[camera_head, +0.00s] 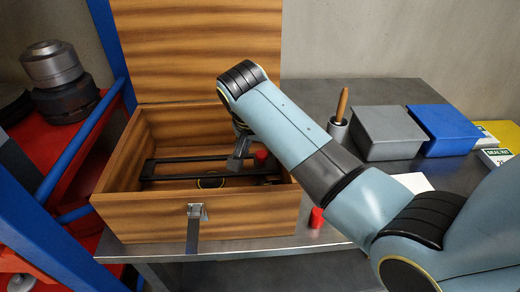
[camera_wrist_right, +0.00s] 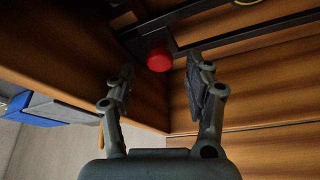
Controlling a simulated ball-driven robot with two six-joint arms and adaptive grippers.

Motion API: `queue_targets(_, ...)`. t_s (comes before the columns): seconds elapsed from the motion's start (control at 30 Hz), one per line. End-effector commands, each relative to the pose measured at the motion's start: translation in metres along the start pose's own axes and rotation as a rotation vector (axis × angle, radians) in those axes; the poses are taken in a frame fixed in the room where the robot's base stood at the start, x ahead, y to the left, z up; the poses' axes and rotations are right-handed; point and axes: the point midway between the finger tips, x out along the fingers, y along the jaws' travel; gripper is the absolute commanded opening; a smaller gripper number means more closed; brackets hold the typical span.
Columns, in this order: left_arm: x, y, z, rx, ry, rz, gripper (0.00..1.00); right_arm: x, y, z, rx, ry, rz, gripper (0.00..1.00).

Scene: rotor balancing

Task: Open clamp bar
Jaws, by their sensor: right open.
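The open wooden box (camera_head: 240,213) stands on the bench with its lid raised. Black bars, apparently the clamp bar (camera_head: 185,159), run across its inside. A red knob (camera_head: 262,157) sits at their right end; the right wrist view shows the knob (camera_wrist_right: 159,60) on a dark plate, with the black bar (camera_wrist_right: 218,28) running off from it. My right gripper (camera_head: 238,160) reaches down into the box beside the knob. In the wrist view its open fingers (camera_wrist_right: 160,85) stand either side of the knob, apparently without touching it. My left gripper is not in view.
A metal latch (camera_head: 196,212) hangs on the box front. A red cylinder (camera_head: 316,217) stands on the bench right of the box. Behind are a wooden-handled tool in a cup (camera_head: 339,128), a grey box (camera_head: 385,135) and a blue box (camera_head: 445,130). A blue-framed red rack (camera_head: 60,135) is left.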

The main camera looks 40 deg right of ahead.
Motion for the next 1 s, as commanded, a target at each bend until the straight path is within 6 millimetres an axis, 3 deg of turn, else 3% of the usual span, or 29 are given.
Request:
queue_targets(0.1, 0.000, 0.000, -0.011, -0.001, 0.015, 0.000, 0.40, 0.015, 0.000, 0.001, -0.002, -0.002, 0.001, 0.53)
queue_targets(0.3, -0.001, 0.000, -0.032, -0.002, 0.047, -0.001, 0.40, 0.024, 0.000, 0.000, 0.000, 0.000, -0.001, 0.53)
queue_targets(0.5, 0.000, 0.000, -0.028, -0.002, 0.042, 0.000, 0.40, 0.024, 0.000, 0.000, 0.000, 0.000, -0.001, 0.53)
queue_targets(0.9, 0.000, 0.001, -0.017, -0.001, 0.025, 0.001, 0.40, 0.024, 0.000, 0.000, 0.000, -0.001, -0.001, 0.00)
queue_targets(1.0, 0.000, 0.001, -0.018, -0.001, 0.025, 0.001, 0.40, 0.024, 0.000, 0.000, 0.000, -0.001, -0.001, 0.00)
